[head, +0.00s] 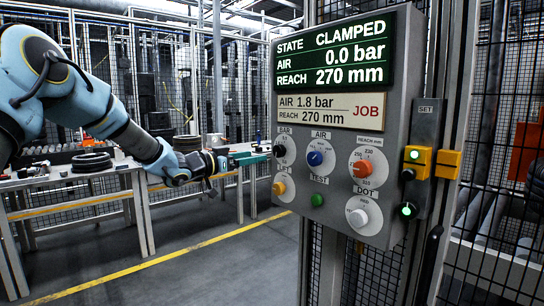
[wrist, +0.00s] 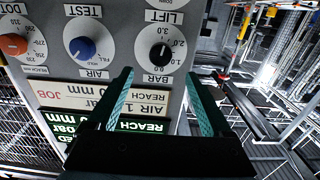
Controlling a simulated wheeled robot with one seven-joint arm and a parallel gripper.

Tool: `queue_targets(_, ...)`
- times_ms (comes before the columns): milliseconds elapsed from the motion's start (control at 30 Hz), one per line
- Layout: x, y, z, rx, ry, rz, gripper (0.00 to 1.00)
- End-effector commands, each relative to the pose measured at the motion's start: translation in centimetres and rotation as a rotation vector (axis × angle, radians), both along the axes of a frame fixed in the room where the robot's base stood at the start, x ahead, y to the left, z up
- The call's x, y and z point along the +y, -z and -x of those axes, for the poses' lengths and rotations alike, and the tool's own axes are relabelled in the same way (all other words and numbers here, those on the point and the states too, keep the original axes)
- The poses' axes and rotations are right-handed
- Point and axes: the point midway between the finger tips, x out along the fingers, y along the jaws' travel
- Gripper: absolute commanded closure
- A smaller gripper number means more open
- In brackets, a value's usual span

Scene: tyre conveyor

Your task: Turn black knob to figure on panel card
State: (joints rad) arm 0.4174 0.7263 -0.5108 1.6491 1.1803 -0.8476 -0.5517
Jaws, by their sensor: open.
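The black knob (head: 279,151) is at the left edge of the grey panel (head: 399,80), under the label BAR. In the wrist view the black knob (wrist: 159,51) appears upside down, ringed by a white dial marked up to 3.0; its exact pointer angle is too small to tell. The panel card (head: 319,110) reads AIR 1.8 bar, REACH 270 mm, JOB.
A blue knob (head: 320,157), an orange-red knob (head: 363,168), a white knob (head: 358,218), a yellow knob (head: 280,187) and a green button (head: 317,200) share the panel. A yellow SET switch box (head: 417,162) is at its right. A workbench (head: 75,180) stands behind my arm.

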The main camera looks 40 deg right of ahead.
Motion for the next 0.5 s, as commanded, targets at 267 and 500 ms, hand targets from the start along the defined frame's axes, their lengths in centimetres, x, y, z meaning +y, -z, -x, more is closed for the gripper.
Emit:
queue_targets(267, -4.7, -0.3, 0.3, 0.002, -0.002, -0.001, 0.16)
queue_targets(500, -8.5, -0.3, 0.4, 0.001, -0.004, -0.002, 0.16)
